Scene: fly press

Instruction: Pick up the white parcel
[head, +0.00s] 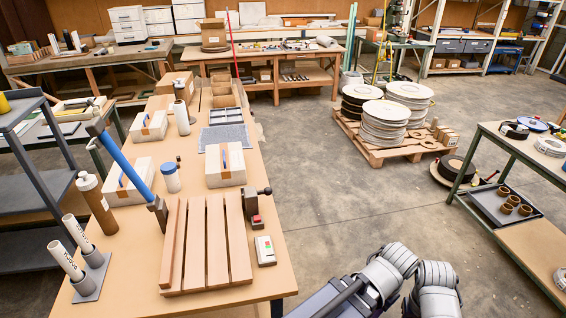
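Three pale, off-white box-shaped parcels with tan bands and blue marks on top lie on the long wooden table. One parcel (226,172) lies flat near the table's right edge, behind the slatted wooden panel. Another parcel (122,188) lies at the left, partly hidden behind a blue lever. A third parcel (148,132) lies farther back on the left. I cannot tell which one the task means. Grey rounded arm links of mine show at the bottom, right of the table. No gripper fingers show in the head view.
The slatted panel (205,245), blue lever (125,165), brown bottle (96,203), blue-capped jar (171,178) and a small switch box (264,251) crowd the table's near part. A grey mat (224,138) lies behind. The floor (330,190) to the right is clear up to a pallet.

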